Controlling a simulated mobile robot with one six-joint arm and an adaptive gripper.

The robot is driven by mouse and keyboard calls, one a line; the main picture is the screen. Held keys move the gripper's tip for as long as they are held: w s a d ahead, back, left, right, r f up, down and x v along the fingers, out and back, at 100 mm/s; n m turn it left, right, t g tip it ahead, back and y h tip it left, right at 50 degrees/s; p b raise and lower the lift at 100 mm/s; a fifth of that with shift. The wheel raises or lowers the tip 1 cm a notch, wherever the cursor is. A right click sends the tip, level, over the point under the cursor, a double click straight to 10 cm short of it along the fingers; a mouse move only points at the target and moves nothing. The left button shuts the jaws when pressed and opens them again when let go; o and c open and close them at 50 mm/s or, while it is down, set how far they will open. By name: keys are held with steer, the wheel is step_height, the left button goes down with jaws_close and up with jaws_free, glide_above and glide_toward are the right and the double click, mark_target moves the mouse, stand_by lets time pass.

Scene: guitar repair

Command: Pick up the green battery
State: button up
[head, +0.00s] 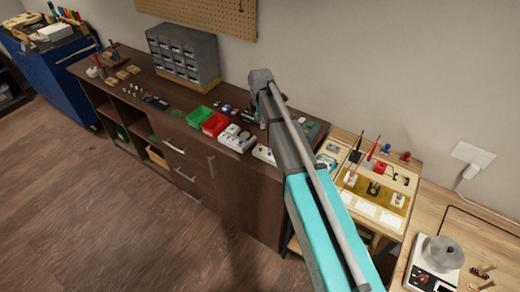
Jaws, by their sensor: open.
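I cannot make out the green battery for certain in the head view. Several small parts (228,108) lie on the dark wooden cabinet top (137,97), and they are too small to tell apart. My arm reaches over the right part of this cabinet and bends downward at its far end. My gripper (256,115) is low over the cabinet top, right of the small parts, and is partly hidden by my own arm. It is open, and I see nothing held in it.
A green tray (200,116) and a red tray (215,124) sit left of my gripper. White devices (237,137) stand in front. A grey drawer unit (184,54) stands behind. A light wooden bench (435,205) with tools is at right. Open floor (110,210) lies front left.

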steer(key=shift+f, duration=0.2)
steer(key=b, duration=0.9)
glide_above(260, 146)
steer(key=f, duration=0.8)
steer(key=shift+w+d+f, duration=0.1)
steer(key=shift+w+f, duration=0.05)
steer(key=shift+w, duration=0.2)
steer(key=shift+s+f+b, duration=0.1)
steer(key=shift+f+b, duration=2.35)
steer(key=shift+f, duration=0.15)
jaws_close()
